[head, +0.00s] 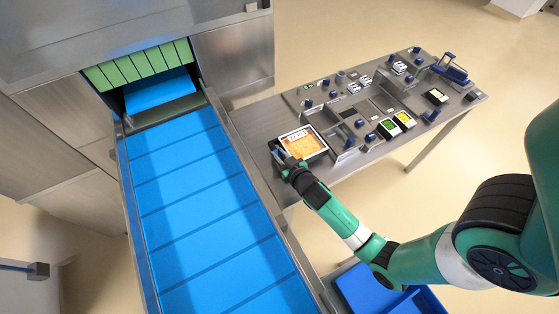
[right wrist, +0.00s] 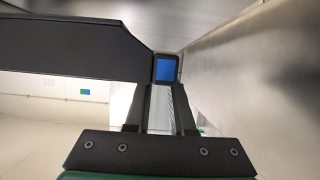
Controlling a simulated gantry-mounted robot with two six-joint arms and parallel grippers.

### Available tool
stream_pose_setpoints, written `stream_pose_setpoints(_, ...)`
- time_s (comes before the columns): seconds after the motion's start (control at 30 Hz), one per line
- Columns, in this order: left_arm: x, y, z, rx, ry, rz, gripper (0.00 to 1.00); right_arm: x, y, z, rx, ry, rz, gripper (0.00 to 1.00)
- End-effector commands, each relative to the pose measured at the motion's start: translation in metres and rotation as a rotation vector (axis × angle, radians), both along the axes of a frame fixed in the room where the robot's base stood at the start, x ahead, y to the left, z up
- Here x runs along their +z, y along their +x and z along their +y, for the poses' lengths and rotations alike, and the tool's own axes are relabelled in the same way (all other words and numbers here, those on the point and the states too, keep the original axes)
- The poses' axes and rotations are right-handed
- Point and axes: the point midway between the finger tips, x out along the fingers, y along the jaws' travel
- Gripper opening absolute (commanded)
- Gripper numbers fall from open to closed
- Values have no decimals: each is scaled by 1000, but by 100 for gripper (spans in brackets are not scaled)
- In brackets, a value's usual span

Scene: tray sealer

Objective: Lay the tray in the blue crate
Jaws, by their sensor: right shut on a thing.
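The tray (head: 324,152) is black-rimmed, with orange contents and a pale label on top. In the head view it is at the near left corner of the steel table, looking roughly level. My right gripper (head: 284,160) is shut on its near left edge. In the right wrist view the right gripper's fingers (right wrist: 163,95) are close together, with a dark slab, apparently the tray (right wrist: 70,45), beside their tips and a small blue patch between them. The blue crate (head: 355,287) is at the bottom of the head view, below my right arm and partly hidden. My left gripper is out of view.
A blue conveyor (head: 190,200) with metal side rails runs left of the table, out of a machine with green strips (head: 140,65). The steel table (head: 262,120) carries several blue-knobbed fixtures and small black boxes (head: 404,119). Open floor lies beyond.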

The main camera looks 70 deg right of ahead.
Motion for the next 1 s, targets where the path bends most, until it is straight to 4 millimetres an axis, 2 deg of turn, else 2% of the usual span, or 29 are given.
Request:
stream_pose_setpoints(0.03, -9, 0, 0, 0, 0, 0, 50, -12, 1, 0, 0, -1, 0, 0)
stream_pose_setpoints(0.13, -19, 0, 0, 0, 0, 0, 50, -30, 0, 0, 1, -1, 0, 0)
stream_pose_setpoints(0.5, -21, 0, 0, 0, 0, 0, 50, -34, 0, 0, 0, -2, -1, 0)
stream_pose_setpoints(0.53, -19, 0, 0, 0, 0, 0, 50, -33, 0, 0, 0, 0, 0, 27)
stream_pose_setpoints(0.67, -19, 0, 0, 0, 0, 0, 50, -33, 0, 0, 0, 0, 0, 51)
stream_pose_setpoints(1.0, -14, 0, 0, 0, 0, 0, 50, -28, -1, 1, 0, -1, 1, 52)
